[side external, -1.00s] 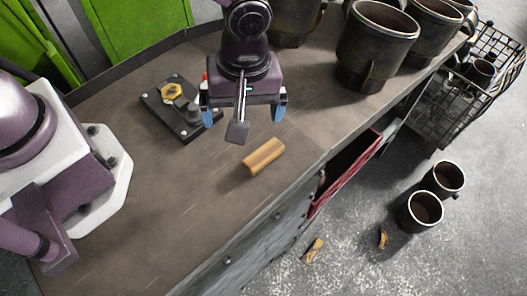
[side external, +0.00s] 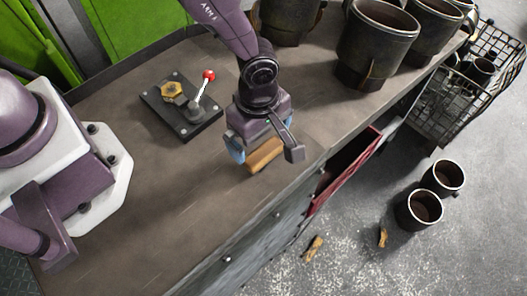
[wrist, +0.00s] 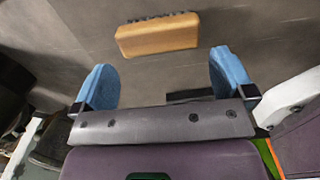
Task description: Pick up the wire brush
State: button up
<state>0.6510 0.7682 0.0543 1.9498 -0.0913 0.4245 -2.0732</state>
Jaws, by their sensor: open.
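The wire brush (side external: 265,155) is a small block with a light wooden body, lying on the workbench near its front edge. In the wrist view the wire brush (wrist: 158,35) shows dark bristles along its far side and lies ahead of the blue fingertips, roughly centred between them. My gripper (side external: 258,152) is just above and beside the brush in the side view, partly covering it. In the wrist view my gripper (wrist: 165,80) has its two blue fingers wide apart with nothing between them. I cannot tell the exact height above the bench.
A black plate with a red-knobbed lever (side external: 187,108) stands on the workbench (side external: 130,215) left of my gripper. Large dark mugs (side external: 375,45) stand at the back right. A wire basket (side external: 455,105), two cups (side external: 425,210) and small brown scraps (side external: 313,248) are beyond the bench edge.

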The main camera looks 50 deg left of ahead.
aim_at(260, 147)
notch_tip(260, 147, down, 5)
jog(key=shift+r, duration=0.1)
jog(key=c, duration=0.6)
jog(key=shift+c, duration=0.2)
jog(key=shift+r, duration=0.2)
